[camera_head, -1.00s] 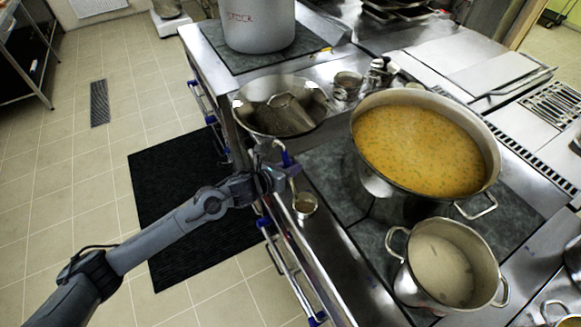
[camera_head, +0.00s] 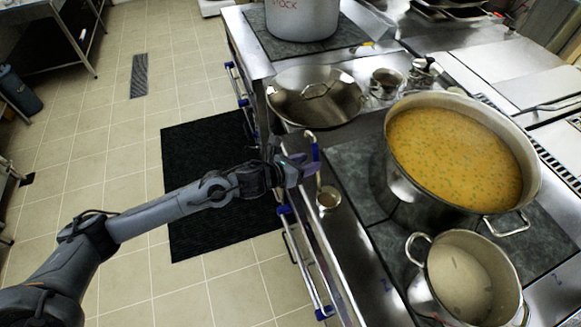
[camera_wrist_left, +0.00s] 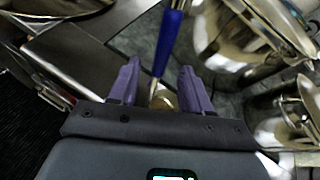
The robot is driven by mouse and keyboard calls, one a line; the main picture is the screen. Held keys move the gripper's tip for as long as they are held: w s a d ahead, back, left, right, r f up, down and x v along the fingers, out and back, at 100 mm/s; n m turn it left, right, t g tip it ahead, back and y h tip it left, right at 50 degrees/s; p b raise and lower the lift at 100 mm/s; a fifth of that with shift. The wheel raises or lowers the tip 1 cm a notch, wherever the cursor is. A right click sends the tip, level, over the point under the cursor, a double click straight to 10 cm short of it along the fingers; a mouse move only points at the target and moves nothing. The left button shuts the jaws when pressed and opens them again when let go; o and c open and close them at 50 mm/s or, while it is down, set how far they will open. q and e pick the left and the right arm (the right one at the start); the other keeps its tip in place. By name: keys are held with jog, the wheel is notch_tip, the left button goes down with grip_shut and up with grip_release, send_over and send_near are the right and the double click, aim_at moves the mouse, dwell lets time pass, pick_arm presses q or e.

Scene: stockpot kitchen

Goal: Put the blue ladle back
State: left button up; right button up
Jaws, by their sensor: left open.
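The ladle has a blue handle (camera_head: 316,153) with a hooked top end and a small metal bowl (camera_head: 328,198) at the stove's left edge. It stands roughly upright; what holds it up cannot be made out. My left gripper (camera_head: 302,168) is open beside the handle. In the left wrist view the blue handle (camera_wrist_left: 167,45) runs between the two purple fingers of the left gripper (camera_wrist_left: 158,82), with visible room on both sides. My right gripper is not in view.
A large pot of orange soup (camera_head: 455,155) and a smaller pot with pale liquid (camera_head: 460,282) stand to the right. A metal lid (camera_head: 335,103) lies behind the ladle, with a stock pot (camera_head: 302,18) farther back. The floor at the left is open.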

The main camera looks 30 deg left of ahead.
pick_arm(q)
jog(key=v, duration=0.6)
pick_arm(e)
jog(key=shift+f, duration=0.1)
pick_arm(q)
jog(key=s+d+f+n+g+y, duration=0.1)
jog(key=s+d+f+n, duration=0.2)
jog(key=s+n, duration=0.35)
jog(key=s+d+f+n+g+y, duration=0.1)
jog(key=s+d+f+n+y, duration=0.15)
jog(key=n, duration=0.75)
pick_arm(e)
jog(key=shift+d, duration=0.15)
pick_arm(q)
jog(key=s+a+f+n+g, duration=0.1)
jog(key=s+f+n+g, duration=0.2)
jog(key=s+n, duration=0.6)
jog(key=s+a+f+n+g+y, duration=0.1)
jog(key=s+n+g, duration=0.3)
jog(key=s+n, duration=0.5)
jog(key=shift+s+a+f+n, duration=0.25)
jog(key=shift+a+f+n, duration=0.15)
jog(key=shift+f, duration=0.45)
notch_tip(320, 180, up, 24)
jog(key=p, duration=2.4)
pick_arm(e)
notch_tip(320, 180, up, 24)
